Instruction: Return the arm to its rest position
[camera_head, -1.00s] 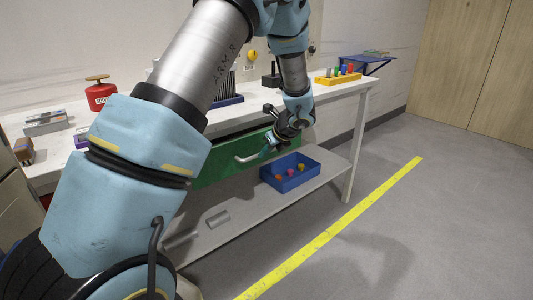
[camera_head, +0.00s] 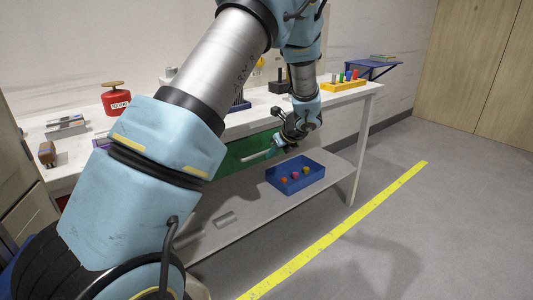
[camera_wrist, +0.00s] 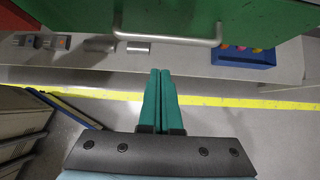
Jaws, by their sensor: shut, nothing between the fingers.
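My gripper (camera_wrist: 160,98) is shut and empty, its two teal fingers pressed together in the wrist view. In the head view my gripper (camera_head: 277,144) is beside the green drawer front (camera_head: 238,152) under the workbench, close to its handle. The drawer's handle (camera_wrist: 170,38) shows in the wrist view beyond the fingertips, apart from them. My arm crosses the head view from lower left to centre and hides part of the bench and drawer.
A blue bin (camera_head: 296,173) with several coloured pieces stands on the lower shelf (camera_head: 240,205). A red canister (camera_head: 116,101), a yellow block holder (camera_head: 344,84) and other items stand on the white bench top (camera_head: 75,150). The floor beyond the yellow line (camera_head: 345,228) is clear.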

